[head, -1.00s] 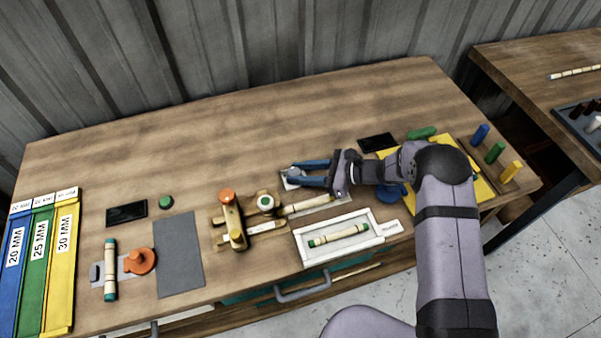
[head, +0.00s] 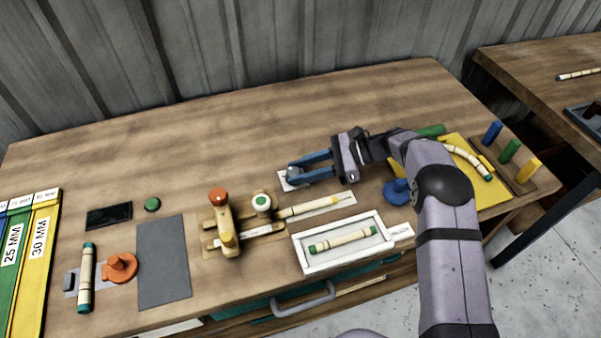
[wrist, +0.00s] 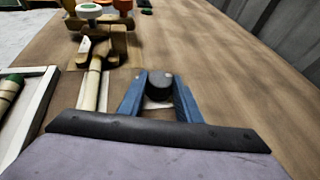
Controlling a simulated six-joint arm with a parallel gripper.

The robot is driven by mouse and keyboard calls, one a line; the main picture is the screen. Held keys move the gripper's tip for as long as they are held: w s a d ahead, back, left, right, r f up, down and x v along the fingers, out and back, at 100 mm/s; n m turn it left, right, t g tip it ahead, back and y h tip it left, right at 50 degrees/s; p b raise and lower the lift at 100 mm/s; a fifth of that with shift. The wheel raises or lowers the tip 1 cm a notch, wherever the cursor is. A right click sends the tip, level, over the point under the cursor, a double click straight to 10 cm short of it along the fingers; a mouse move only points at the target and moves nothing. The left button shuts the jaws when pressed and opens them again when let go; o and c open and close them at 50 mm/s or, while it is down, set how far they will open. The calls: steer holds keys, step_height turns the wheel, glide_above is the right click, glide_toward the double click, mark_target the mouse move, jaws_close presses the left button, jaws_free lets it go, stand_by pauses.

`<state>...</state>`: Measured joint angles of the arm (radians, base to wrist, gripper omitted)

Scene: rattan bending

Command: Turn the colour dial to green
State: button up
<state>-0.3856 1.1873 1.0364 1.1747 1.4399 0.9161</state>
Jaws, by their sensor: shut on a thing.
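The dial is a dark grey round knob (head: 294,174) on a small white plate (head: 286,185) near the middle of the bench. My gripper (head: 299,172) has blue fingers and is shut on the knob, one finger on each side. In the wrist view the knob (wrist: 160,86) sits between the fingertips (wrist: 159,92). The fingers and knob hide most of the plate, and I cannot read any colour mark or the dial's setting.
A wooden jig (head: 228,238) with orange and green-topped knobs stands left of the dial. A white tray (head: 303,262) with a rattan piece (head: 342,239) lies in front. A blue knob (head: 397,191) and yellow mat (head: 488,205) are right. The bench behind the dial is clear.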

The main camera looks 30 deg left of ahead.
steer(key=shift+r, duration=0.1)
steer(key=o, duration=1)
steer(key=b+v, duration=0.2)
steer(key=v, duration=0.4)
steer(key=shift+w+d, duration=0.15)
steer(key=shift+w+d+r, duration=0.2)
steer(key=shift+d, duration=0.2)
